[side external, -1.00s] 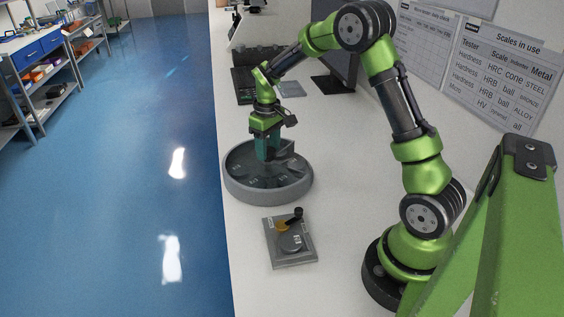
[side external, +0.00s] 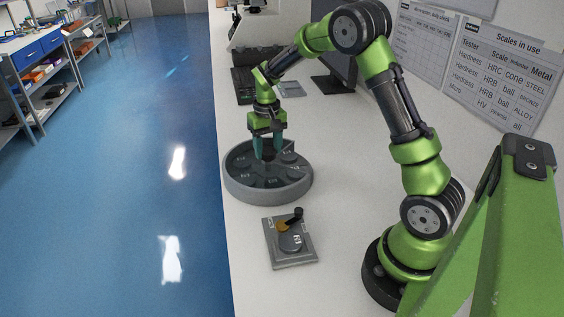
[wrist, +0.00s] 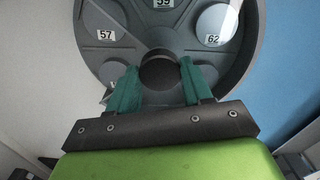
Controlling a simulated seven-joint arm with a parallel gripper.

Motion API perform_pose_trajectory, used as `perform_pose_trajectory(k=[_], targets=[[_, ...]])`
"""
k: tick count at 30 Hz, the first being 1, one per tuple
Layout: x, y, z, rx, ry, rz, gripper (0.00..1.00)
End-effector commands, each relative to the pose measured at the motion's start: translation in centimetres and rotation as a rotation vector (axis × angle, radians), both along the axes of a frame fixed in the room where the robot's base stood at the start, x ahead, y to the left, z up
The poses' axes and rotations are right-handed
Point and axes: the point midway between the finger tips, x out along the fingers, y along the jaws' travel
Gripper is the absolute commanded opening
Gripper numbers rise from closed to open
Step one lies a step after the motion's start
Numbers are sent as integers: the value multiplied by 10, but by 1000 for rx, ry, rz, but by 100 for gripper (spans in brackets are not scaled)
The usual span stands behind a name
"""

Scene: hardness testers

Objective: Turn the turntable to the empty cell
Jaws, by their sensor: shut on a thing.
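The turntable (side external: 303,184) is a round grey tray with a raised rim on the bench. Grey discs with number labels lie around its centre; the wrist view shows discs marked 57 (wrist: 102,46), 59 (wrist: 160,12) and 62 (wrist: 215,22). My gripper (side external: 268,157) points down at the middle of the turntable. In the wrist view its teal fingers (wrist: 158,80) are shut on a dark round knob (wrist: 160,72) at the centre. The near part of the turntable is hidden behind the gripper in the wrist view, and I cannot make out an empty cell.
A grey plate (side external: 289,257) with a disc and a black-handled lever stands on the bench in front of the turntable. A keyboard (side external: 243,86) and a monitor (side external: 346,67) are behind it. The bench's left edge runs close to the turntable.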

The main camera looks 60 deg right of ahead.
Motion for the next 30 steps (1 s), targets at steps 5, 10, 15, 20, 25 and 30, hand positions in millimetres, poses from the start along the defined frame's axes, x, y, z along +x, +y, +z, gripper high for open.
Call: perform_pose_trajectory(k=[5,10,15,20,25,30], targets=[[0,0,1,1,-1,-89,0],[0,1,1,1,-1,-174,0],[0,1,1,1,-1,-259,0],[1,1,1,1,-1,-337,0],[0,1,1,1,-1,-412,0],[1,1,1,1,0,-472,0]])
